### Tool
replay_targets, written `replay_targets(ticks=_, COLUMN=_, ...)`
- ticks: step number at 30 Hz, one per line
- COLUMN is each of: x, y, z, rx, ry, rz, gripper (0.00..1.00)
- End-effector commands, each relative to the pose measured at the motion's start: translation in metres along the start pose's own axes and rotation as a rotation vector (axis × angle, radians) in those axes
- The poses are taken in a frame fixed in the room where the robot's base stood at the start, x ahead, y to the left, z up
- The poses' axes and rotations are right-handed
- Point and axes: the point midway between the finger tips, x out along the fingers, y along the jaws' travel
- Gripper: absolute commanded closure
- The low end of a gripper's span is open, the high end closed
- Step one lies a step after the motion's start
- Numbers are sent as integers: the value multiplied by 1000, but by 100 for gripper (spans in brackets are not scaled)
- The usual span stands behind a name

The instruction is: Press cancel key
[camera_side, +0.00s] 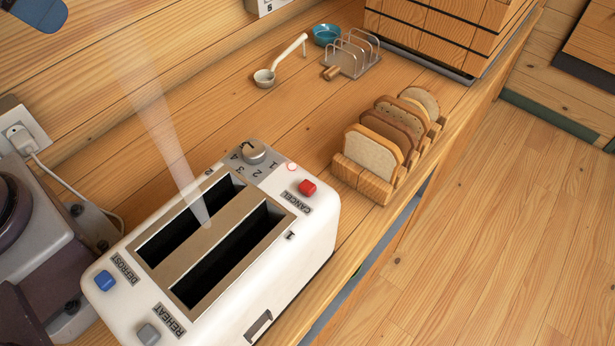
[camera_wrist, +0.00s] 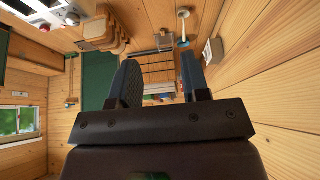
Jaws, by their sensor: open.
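The white toaster (camera_side: 318,235) stands on the wooden counter in the side view, with two empty-looking dark slots. Its red cancel key (camera_side: 307,188) is on top at the right end, beside the CANCEL label and near the round dial (camera_side: 253,151). In the wrist view, part of the toaster (camera_wrist: 22,12) shows at the upper left, with a small red spot that looks like the key. My gripper (camera_wrist: 160,60) is open, its two blue-grey fingers apart with nothing between them. A blue-grey piece at the side view's upper left corner may be part of it, well away from the key.
The toaster also has a blue defrost key (camera_side: 105,281) and a grey reheat key (camera_side: 149,334). A wooden rack (camera_side: 362,181) with bread slices stands right of it. A ladle (camera_side: 265,78), a blue bowl (camera_side: 326,34) and a wire rack (camera_side: 352,55) lie behind.

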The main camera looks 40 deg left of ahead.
Motion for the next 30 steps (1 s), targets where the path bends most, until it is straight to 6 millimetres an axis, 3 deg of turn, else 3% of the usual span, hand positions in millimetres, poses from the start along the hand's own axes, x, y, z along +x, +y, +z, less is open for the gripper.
replay_targets(ticks=1, x=0, y=0, z=0, rx=0, ry=0, rz=0, gripper=67)
replay_targets(ticks=5, x=0, y=0, z=0, rx=0, ry=0, rz=0, gripper=96)
replay_targets(ticks=6, x=0, y=0, z=0, rx=0, ry=0, rz=0, gripper=100)
replay_targets(ticks=30, x=0, y=0, z=0, rx=0, ry=0, rz=0, gripper=100)
